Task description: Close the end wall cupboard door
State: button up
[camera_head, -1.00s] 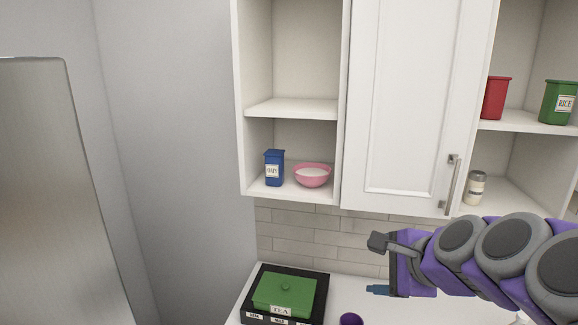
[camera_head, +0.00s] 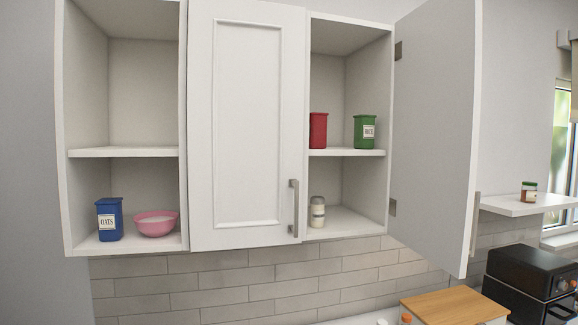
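The white wall cupboard (camera_head: 127,153) runs across the middle of the head view. Its right section is open, and its door (camera_head: 437,130) stands swung out to the right, hinged on the section's right side. I see the plain inner face and two hinges; a handle shows only as a sliver at the far edge (camera_head: 474,222). The middle door (camera_head: 247,120) is shut, with a metal handle (camera_head: 294,207) at its lower right. The left section has open shelves and no door visible. My gripper is not in view.
The right section holds a red canister (camera_head: 318,131), a green RICE canister (camera_head: 365,133) and a jar (camera_head: 317,213). A blue OATS box (camera_head: 109,219) and pink bowl (camera_head: 155,224) stand at left. Below right are a wooden-topped box (camera_head: 452,305) and a black appliance (camera_head: 528,280).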

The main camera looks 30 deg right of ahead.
aim_at(435, 204)
jog(key=k+l, duration=0.1)
jog(key=l, duration=0.35)
jog(key=k+l, duration=0.1)
jog(key=l, duration=0.35)
jog(key=k+l, duration=0.1)
jog(key=l, duration=0.3)
jog(key=k+l, duration=0.1)
jog(key=l, duration=0.35)
jog(key=k+l, duration=0.1)
jog(key=l, duration=0.35)
jog(key=k+l, duration=0.1)
jog(key=l, duration=0.35)
